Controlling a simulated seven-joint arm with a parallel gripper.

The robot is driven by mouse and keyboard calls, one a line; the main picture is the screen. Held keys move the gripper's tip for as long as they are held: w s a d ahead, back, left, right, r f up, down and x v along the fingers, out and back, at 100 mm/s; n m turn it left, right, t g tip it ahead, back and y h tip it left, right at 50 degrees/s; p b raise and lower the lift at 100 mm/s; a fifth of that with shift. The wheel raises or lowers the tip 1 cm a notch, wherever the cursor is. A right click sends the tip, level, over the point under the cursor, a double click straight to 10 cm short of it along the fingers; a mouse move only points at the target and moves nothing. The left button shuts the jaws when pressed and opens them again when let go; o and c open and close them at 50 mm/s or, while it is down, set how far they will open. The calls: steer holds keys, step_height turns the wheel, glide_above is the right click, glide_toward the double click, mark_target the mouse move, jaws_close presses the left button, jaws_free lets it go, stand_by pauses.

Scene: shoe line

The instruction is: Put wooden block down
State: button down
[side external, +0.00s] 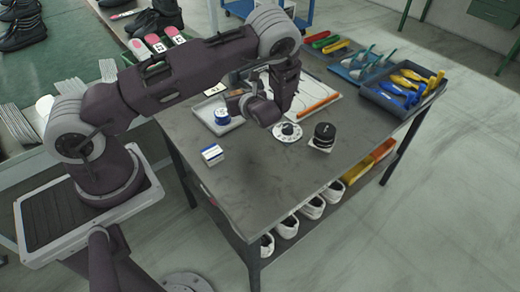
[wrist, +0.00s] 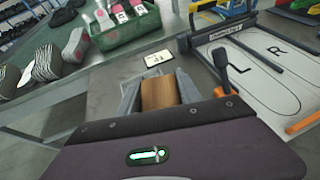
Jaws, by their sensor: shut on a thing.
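In the wrist view the wooden block (wrist: 159,92) is brown and sits between the grey fingers of my gripper (wrist: 158,88). The fingers are shut on its sides. In the side external view my gripper (side external: 238,97) is over the far left part of the grey workbench (side external: 245,175). A small brown patch there looks like the block (side external: 233,92), partly hidden by my wrist. I cannot tell whether its underside touches anything.
A tray (side external: 207,109) with a blue roll (side external: 222,117) lies close below my gripper. A small box (side external: 212,153), white dial (side external: 288,132) and black stack (side external: 324,132) stand nearer. The outline board (wrist: 258,80) is right. The bench's front left is clear.

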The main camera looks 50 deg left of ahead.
steer(key=m+t, duration=0.2)
glide_above(258, 144)
steer(key=shift+h, duration=0.3)
step_height(258, 144, down, 10)
steer(key=shift+d+r, duration=0.1)
steer(key=shift+f, duration=0.2)
steer(key=c, duration=0.8)
jaws_free()
